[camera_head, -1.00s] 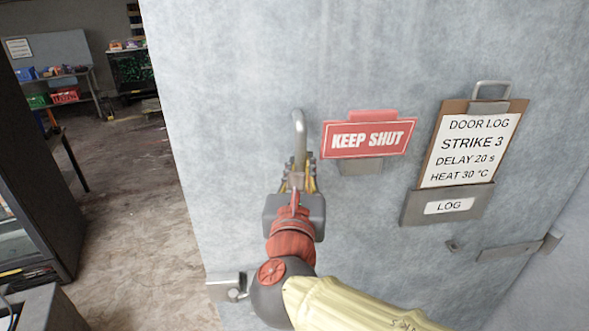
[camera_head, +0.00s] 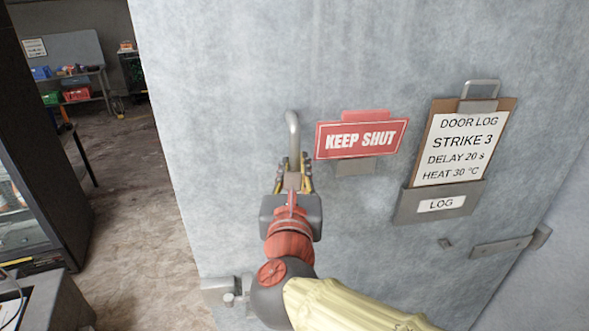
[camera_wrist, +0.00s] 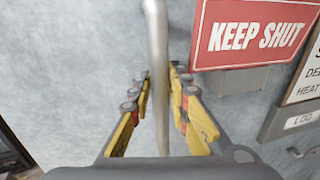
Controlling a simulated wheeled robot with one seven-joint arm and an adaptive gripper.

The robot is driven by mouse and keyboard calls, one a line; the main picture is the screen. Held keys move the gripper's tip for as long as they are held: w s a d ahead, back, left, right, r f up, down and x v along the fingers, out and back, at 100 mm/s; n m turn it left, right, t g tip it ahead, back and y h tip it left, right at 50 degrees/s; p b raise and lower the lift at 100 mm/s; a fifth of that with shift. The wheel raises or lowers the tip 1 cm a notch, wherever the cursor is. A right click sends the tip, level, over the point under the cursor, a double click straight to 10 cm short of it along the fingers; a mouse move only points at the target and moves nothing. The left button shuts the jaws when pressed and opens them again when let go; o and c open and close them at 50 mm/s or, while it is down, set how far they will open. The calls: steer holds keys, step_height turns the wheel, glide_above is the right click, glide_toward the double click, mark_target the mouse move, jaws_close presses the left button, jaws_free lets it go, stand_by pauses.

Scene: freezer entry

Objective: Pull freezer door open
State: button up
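The freezer door (camera_head: 220,110) is a large pale grey panel filling the middle and right of the head view. Its upright metal bar handle (camera_head: 292,125) also shows in the wrist view (camera_wrist: 157,50). My gripper (camera_head: 293,170) is at the lower part of the handle. In the wrist view its yellow-and-dark fingers (camera_wrist: 159,85) stand on either side of the bar, with narrow gaps showing, so they look open around it. The lower end of the handle is hidden by my gripper in the head view.
A red KEEP SHUT sign (camera_head: 360,138) is close right of the handle. A door log clipboard (camera_head: 465,145) is farther right. A metal latch (camera_head: 222,290) is low left. Open floor (camera_head: 135,210) lies left, with a dark glass-fronted cabinet (camera_head: 35,150) beyond.

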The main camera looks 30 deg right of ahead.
stand_by(0.3)
steer(key=shift+v, duration=5.95)
